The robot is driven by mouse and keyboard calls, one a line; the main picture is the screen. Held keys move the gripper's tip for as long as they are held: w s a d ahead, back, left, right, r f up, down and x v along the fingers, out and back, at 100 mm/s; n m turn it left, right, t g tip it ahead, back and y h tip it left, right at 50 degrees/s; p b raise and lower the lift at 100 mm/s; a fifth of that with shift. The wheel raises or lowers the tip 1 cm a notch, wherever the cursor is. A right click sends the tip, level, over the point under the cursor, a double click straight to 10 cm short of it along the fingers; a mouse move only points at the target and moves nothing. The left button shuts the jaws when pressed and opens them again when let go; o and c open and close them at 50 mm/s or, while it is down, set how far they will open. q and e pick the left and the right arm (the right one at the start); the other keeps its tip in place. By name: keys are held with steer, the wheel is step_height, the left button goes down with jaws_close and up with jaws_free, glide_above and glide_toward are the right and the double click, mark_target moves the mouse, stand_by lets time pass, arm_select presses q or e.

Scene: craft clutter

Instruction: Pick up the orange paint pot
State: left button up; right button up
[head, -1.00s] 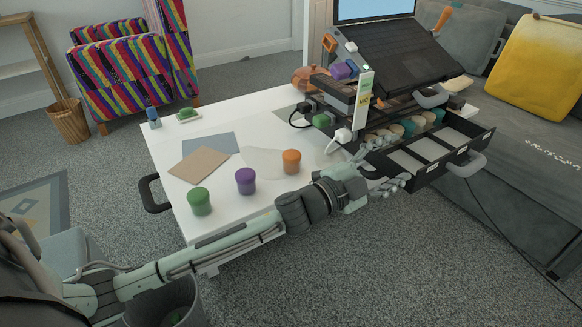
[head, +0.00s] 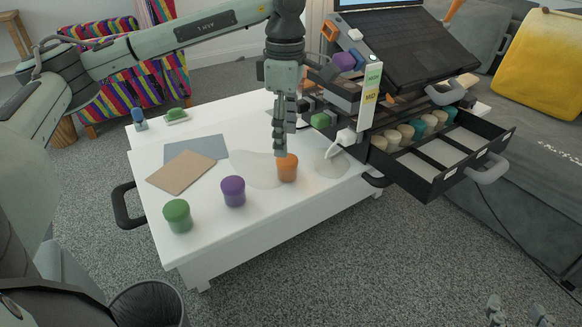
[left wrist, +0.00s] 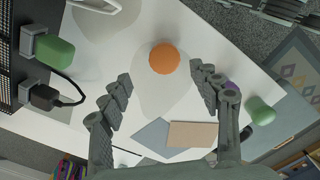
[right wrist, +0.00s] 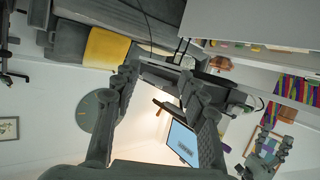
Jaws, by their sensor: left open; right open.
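The orange paint pot (head: 287,170) stands upright on the white table (head: 245,225), near its right end. My left gripper (head: 281,147) points down just above and behind it in the head view, partly overlapping its top. In the left wrist view the round orange lid (left wrist: 164,58) shows between and beyond the spread fingers (left wrist: 160,78); nothing is held. My right gripper (head: 517,312) shows only its fingertips at the bottom right of the head view. In the right wrist view (right wrist: 158,78) its fingers are open and empty.
A purple pot (head: 233,191) and a green pot (head: 178,215) stand left of the orange one. A black drawer unit (head: 432,178) with several small pots is to the right. A brown sheet (head: 181,171) lies on the table. A bin (head: 148,303) stands below.

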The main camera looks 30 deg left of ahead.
mark_target(287, 159)
arm_select(q)
steer(key=f, duration=0.7)
steer(key=shift+s+d+b, duration=0.3)
steer(key=c, duration=1.2)
arm_select(e)
steer(key=r, duration=0.1)
steer(key=a+r+t, duration=0.1)
steer(key=shift+w+a+r+y, duration=0.3)
steer(key=shift+a+r+y, duration=0.1)
arm_select(q)
steer(key=shift+r, duration=0.2)
